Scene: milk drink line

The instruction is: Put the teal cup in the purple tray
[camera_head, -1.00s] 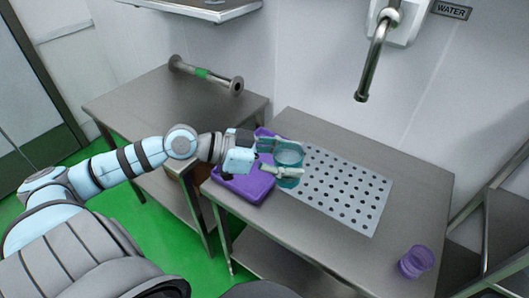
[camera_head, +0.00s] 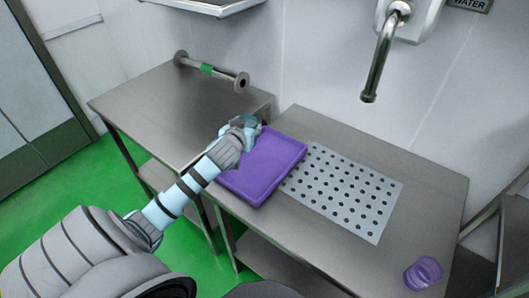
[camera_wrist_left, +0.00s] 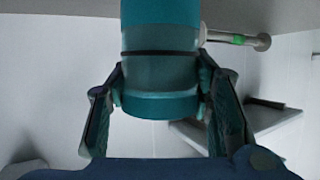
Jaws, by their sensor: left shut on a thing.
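The teal cup (camera_wrist_left: 160,65) is held between the fingers of my left gripper (camera_wrist_left: 160,100) in the left wrist view. In the head view only a small part of the teal cup (camera_head: 245,121) shows past my left gripper (camera_head: 240,128), which hides most of it. The purple tray (camera_head: 262,168) lies at the left end of the perforated table. My left gripper is at the tray's far left corner, seemingly above it; its height cannot be told. The visible tray floor is empty. My right gripper is not in view.
A purple cup (camera_head: 422,272) stands at the table's front right. A perforated plate (camera_head: 345,190) lies right of the tray. A water tap (camera_head: 378,60) hangs over the back.

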